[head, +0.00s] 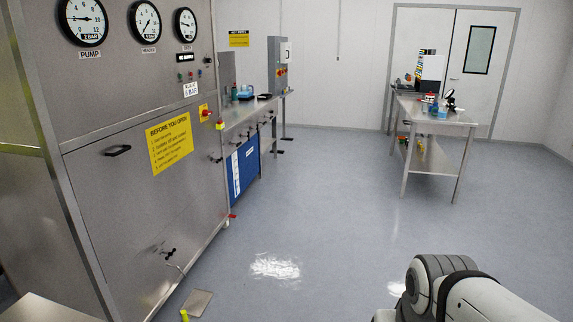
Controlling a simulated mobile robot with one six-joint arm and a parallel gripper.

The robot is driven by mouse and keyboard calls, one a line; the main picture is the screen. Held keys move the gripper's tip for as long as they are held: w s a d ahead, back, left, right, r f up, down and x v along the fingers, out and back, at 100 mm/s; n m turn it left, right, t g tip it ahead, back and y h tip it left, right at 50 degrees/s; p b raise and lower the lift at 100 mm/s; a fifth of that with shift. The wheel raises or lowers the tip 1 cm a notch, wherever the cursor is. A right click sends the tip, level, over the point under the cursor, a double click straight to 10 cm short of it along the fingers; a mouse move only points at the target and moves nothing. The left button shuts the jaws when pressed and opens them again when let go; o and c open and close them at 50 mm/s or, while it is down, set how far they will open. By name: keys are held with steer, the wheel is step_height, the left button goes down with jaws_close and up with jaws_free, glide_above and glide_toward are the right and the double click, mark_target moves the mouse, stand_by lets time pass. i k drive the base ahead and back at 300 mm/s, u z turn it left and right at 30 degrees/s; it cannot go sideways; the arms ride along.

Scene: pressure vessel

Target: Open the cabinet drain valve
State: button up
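The steel cabinet (130,200) stands on the left. Low on its front is a small dark valve-like fitting (169,253) with a thin pipe running down from it; it is too small to tell how its handle is set. A small red piece (232,215), perhaps a handle, sticks out near the cabinet's lower right corner. I cannot tell for certain which of these is the drain valve. Part of my arm shows at the lower right, well apart from the cabinet. My gripper is out of the picture.
A grey plate (197,302) lies on the floor before the cabinet, near a yellow-topped item (184,316). Pressure gauges (84,20) and a yellow notice (170,145) are on the cabinet. A steel table (437,120) stands at the back right. The middle floor is clear.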

mark_target(170, 254)
steer(key=u, duration=0.35)
steer(key=i, duration=1.65)
steer(key=u, duration=0.8)
steer(key=i, duration=1.65)
steer(key=u, duration=0.45)
